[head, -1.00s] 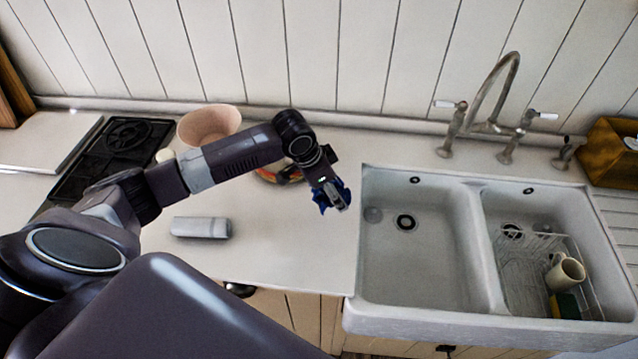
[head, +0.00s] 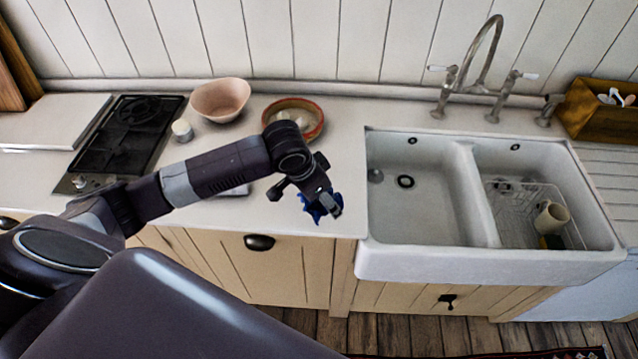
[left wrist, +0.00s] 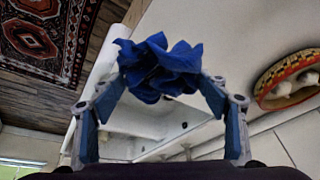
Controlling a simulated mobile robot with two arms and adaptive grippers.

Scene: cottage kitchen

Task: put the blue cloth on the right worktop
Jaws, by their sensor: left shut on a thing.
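The blue cloth (head: 312,209) is a small crumpled bundle in my left gripper (head: 325,203), above the front of the worktop left of the sink. In the left wrist view the cloth (left wrist: 160,68) is pinched between the fingertips of my left gripper (left wrist: 163,75), its folds sticking out above them. The right worktop (head: 612,175) is the pale grooved surface right of the sink, cut off by the picture's edge. My right gripper is in neither view.
The white double sink (head: 372,215) lies between the gripper and the right worktop. Its right basin holds a wire rack (head: 505,210) with a mug (head: 551,218). A tall tap (head: 485,65) stands behind. A wooden box (head: 590,115) stands at the back right.

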